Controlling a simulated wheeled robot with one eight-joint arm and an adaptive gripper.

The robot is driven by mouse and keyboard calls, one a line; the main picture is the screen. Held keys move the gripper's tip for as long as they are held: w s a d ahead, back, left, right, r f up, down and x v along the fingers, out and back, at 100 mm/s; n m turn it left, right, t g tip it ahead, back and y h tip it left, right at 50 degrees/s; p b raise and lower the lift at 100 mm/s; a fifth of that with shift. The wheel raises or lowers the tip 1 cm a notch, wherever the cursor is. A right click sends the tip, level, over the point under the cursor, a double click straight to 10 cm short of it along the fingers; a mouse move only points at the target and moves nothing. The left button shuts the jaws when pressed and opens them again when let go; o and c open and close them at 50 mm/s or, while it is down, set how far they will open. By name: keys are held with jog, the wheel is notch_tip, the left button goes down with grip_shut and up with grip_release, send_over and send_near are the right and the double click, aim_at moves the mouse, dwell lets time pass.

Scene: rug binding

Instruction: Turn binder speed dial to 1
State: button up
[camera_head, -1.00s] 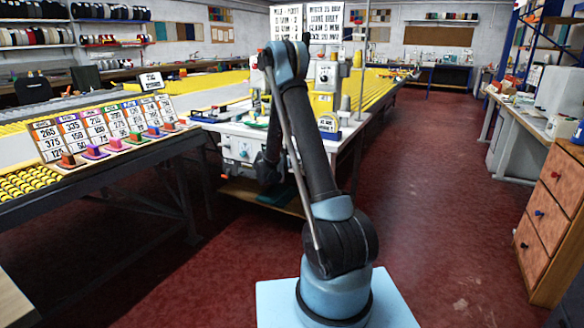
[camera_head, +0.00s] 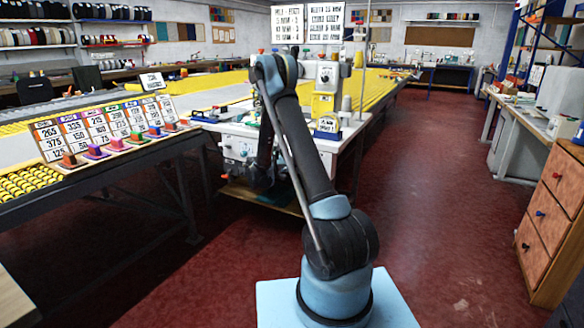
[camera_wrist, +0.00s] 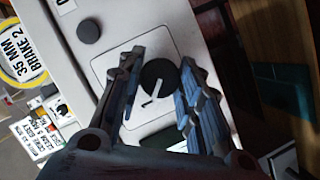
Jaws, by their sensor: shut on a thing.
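The speed dial (camera_wrist: 158,76) is a round black knob with a white pointer line, on a light square plate (camera_wrist: 106,68) on the binder's pale panel. In the wrist view the pointer slants towards the lower left; no numbers can be read around it. My gripper (camera_wrist: 160,70) is shut on the dial, one ribbed finger at each side. In the head view the binder (camera_head: 240,147) stands at the end of the long table, and my arm hides the dial and most of the gripper.
A second dark round knob (camera_wrist: 88,31) sits on the same panel, left of the dial. A rack of number cards (camera_head: 105,130) stands on the left table. The red floor (camera_head: 440,190) to the right is clear.

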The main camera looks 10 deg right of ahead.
jog(key=shift+w+a, duration=0.1)
jog(key=shift+a, duration=0.15)
jog(key=shift+f, duration=0.1)
jog(key=o, duration=1)
jog(key=shift+o, duration=0.3)
jog(key=shift+d, duration=0.1)
jog(key=v, duration=1.2)
